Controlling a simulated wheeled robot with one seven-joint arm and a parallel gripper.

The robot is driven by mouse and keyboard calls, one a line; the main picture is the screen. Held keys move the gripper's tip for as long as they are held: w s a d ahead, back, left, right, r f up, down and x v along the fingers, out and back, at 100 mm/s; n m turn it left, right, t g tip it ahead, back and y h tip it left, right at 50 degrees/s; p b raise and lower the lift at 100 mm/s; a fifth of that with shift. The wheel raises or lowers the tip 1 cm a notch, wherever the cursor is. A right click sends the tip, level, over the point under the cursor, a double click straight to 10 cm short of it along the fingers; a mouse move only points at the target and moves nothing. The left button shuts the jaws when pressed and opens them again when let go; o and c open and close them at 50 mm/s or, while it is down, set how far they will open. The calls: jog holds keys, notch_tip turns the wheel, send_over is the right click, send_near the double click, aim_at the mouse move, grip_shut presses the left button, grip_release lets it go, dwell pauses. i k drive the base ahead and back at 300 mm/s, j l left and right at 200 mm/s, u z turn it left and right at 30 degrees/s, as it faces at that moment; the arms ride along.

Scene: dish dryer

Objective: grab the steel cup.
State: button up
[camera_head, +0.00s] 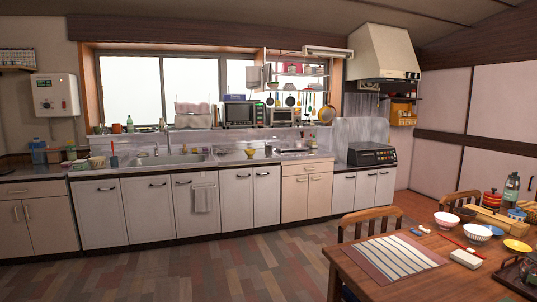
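I cannot make out a steel cup for certain in the head view. Several small items stand on the long kitchen counter (225,162), too small to tell apart well. A small yellow cup or bowl (250,153) stands right of the sink (180,159). A pale bowl-like item (97,162) stands left of the sink. My gripper is not in view.
A wooden dining table (375,292) with bowls, a striped mat (390,258) and chopsticks fills the lower right. Chairs (370,222) stand along its far side. The wooden floor (190,270) between me and the cabinets is clear.

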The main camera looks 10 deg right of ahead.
aim_at(267, 149)
jog(key=i+j+u, duration=0.15)
jog(key=i+j, duration=0.15)
jog(key=i, duration=0.15)
jog(key=i+j+u, duration=0.2)
jog(key=i, duration=0.25)
jog(key=i+j, duration=0.1)
jog(key=i, duration=0.8)
jog(key=i+z, duration=0.1)
jog(key=i, duration=0.85)
jog(key=i+z, duration=0.15)
jog(key=i, duration=0.8)
jog(key=i+j+z, duration=0.1)
jog(key=i, duration=0.8)
jog(key=i+l+z, duration=0.1)
jog(key=i+z, duration=0.3)
jog(key=i, duration=0.15)
jog(key=i+z, duration=0.4)
jog(key=i, duration=0.15)
jog(key=i+j+z, duration=0.25)
jog(key=i+z, duration=0.2)
jog(key=i+l+z, duration=0.1)
jog(key=i, duration=0.45)
jog(key=i+l, duration=0.2)
jog(key=i, duration=0.35)
jog(key=l+z, duration=0.05)
